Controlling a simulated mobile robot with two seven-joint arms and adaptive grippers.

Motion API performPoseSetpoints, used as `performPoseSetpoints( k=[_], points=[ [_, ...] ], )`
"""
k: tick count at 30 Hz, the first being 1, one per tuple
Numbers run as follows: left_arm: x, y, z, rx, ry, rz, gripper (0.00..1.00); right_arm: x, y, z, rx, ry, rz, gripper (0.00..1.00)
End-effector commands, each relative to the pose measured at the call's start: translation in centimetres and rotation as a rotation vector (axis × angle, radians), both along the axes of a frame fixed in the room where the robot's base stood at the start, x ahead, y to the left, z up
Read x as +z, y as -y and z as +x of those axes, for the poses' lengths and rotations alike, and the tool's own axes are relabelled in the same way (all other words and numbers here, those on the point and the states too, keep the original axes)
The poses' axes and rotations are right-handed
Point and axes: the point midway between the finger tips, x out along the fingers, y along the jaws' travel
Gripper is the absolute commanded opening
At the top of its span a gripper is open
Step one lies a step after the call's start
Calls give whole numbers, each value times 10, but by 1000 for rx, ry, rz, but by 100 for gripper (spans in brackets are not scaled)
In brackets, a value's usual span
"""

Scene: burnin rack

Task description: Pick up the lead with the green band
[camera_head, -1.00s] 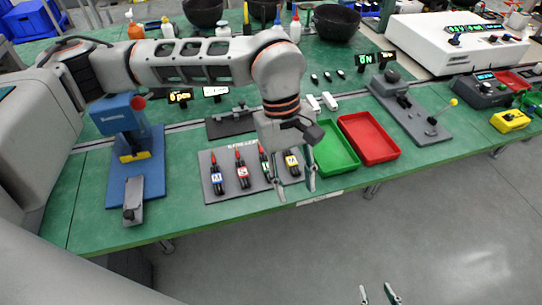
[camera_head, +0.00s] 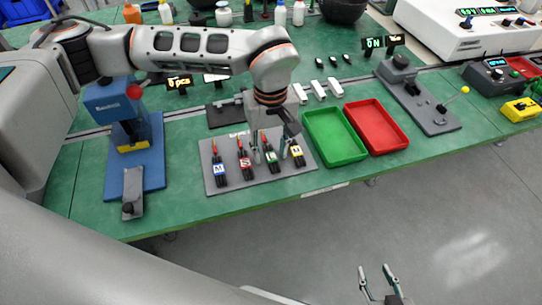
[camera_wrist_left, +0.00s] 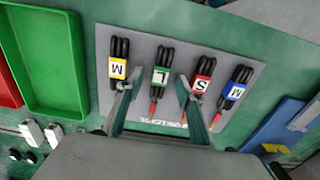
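The lead with the green band (camera_head: 271,158), marked L, lies on a grey mat (camera_head: 217,187) between the red-banded lead (camera_head: 245,163) and the yellow-banded lead (camera_head: 297,151). The blue-banded lead (camera_head: 219,170) is at the left end. My left gripper (camera_head: 270,154) is open and empty, its fingers pointing down over the green-banded lead. In the left wrist view the green-banded lead (camera_wrist_left: 161,76) shows between the spread fingers (camera_wrist_left: 155,85); I cannot tell how far above the mat they are. My right gripper (camera_head: 375,270) is open and empty, away from the table over the floor.
A green tray (camera_head: 334,160) and a red tray (camera_head: 397,146) stand right of the mat. A blue press-like fixture (camera_head: 150,180) stands to the left. White blocks (camera_head: 318,90) lie behind the trays. The neighbouring leads lie close on both sides of the green-banded one.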

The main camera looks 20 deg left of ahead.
Motion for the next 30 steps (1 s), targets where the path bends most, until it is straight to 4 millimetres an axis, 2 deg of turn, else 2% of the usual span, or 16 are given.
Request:
performPoseSetpoints(
  k=[8, 12, 13, 24, 30],
  points=[
    [-3, 0, 0, 0, 2, -1, 37, 1, 0, 2, -1, 5, -1, 40],
    [-3, 0, 0, 0, 1, -1, 3, 2, 0, 2, -1, 5, -1, 40],
    [-3, 0, 0, 0, 1, -1, 0, 2, 0, 2, -1, 5, -1, 40],
    [-1, 0, 0, 0, 2, -1, 0, 2, 0, 3, 0, 5, 0, 40],
    [13, 0, 2, 0, 6, -1, 0, 4, 0, 3, 0, 7, 0, 40]
  ],
)
